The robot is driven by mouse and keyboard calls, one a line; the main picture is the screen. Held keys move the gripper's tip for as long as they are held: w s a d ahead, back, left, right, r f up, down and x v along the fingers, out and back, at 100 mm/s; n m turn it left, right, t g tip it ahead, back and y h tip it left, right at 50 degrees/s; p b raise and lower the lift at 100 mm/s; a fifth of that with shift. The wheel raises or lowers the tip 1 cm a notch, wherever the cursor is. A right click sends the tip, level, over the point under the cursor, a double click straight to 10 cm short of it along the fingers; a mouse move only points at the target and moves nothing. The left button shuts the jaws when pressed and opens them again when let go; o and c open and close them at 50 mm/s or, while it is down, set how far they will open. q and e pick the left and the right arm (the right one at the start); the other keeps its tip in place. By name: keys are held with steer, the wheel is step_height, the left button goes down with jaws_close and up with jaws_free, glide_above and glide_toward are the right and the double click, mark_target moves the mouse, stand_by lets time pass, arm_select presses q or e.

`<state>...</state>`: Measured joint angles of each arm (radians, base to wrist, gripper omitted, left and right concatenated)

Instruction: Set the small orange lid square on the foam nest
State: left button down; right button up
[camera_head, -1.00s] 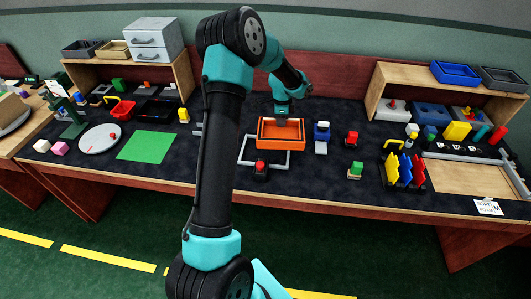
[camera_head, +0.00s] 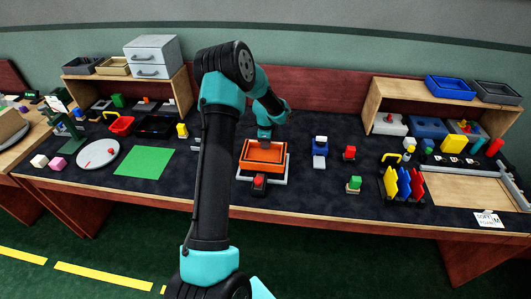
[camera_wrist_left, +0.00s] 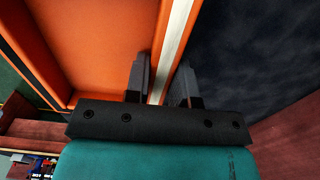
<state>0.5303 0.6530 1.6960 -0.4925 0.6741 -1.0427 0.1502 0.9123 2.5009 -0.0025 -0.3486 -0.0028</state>
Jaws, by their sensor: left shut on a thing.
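The orange lid (camera_head: 251,166) looks like a shallow open tray near the middle of the table in the head view. My left gripper (camera_head: 264,138) is shut on its far wall. In the wrist view the fingers (camera_wrist_left: 161,84) stand on either side of the wall of the orange lid (camera_wrist_left: 100,35). A pale grey frame (camera_head: 276,182), seemingly the foam nest, lies under the lid and is mostly hidden by it. Its near edge shows. I cannot tell whether the lid touches it or hangs just above. My right gripper is not in view.
A black block with a red top (camera_head: 259,182) stands close at the nest's near edge. A green mat (camera_head: 145,162) lies left.

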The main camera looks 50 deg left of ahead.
arm_select(q)
steer(key=shift+f, duration=0.45)
steer(key=shift+f, duration=1.85)
steer(key=shift+f, duration=0.15)
steer(key=c, duration=1)
jaws_free()
steer(key=shift+o, duration=0.2)
step_height(320, 180, up, 12)
steer(key=shift+r, duration=0.2)
